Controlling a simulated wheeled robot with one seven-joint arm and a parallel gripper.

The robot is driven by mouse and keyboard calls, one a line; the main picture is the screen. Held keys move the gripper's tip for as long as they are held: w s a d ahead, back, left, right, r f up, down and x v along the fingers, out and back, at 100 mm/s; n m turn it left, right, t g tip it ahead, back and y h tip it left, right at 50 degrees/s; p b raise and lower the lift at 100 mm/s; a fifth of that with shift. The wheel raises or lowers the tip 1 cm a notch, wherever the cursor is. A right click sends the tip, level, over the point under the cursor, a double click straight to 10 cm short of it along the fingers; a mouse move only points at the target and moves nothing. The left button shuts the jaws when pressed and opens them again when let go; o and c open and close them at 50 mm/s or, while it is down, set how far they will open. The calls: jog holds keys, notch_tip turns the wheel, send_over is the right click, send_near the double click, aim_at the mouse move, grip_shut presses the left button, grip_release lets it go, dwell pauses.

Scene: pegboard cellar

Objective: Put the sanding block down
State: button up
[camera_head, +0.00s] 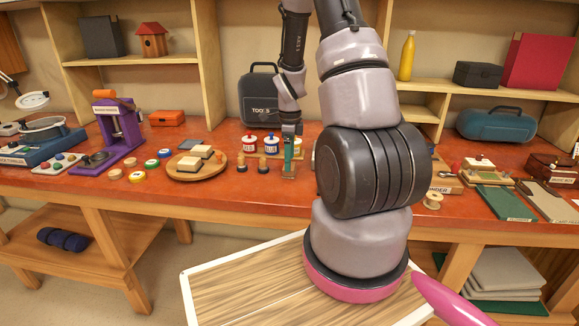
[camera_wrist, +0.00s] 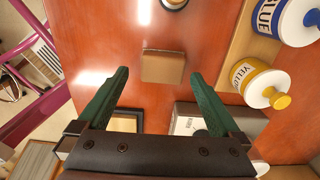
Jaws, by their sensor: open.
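A flat tan block (camera_wrist: 163,66), which looks like the sanding block, lies on the red-orange bench top in the wrist view. My gripper (camera_wrist: 158,76) has its two green fingers spread wide, with the block framed between and just beyond the fingertips. The fingers look clear of the block on both sides; how high they are above it I cannot tell. In the head view my gripper (camera_head: 291,150) is low over the middle of the bench (camera_head: 235,186), and I cannot make out the block there.
Paint jars labelled blue (camera_wrist: 284,18) and yellow (camera_wrist: 262,84) stand close to the right of the fingers. A round wooden plate (camera_head: 181,174) with pale blocks is left of my gripper, with small wooden pegs between. A black tool case (camera_head: 259,95) stands behind.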

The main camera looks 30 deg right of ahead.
notch_tip(320, 180, up, 8)
notch_tip(320, 180, up, 9)
jog(key=n+t, duration=0.2)
jog(key=n, duration=0.2)
send_over(284, 178)
jog(key=s+a+r+n+t+y, duration=0.1)
jog(key=s+a+r+n+t, duration=0.1)
jog(key=s+a+r+n, duration=0.3)
jog(key=s+a+r+n+t, duration=0.3)
jog(key=s+a+r+n, duration=0.2)
jog(key=s+r+n, duration=0.6)
jog(key=shift+s+a+r+n+y, duration=0.25)
jog(key=shift+s+r+n+y, duration=0.15)
jog(key=shift+s+r, duration=0.55)
jog(key=shift+w, duration=0.1)
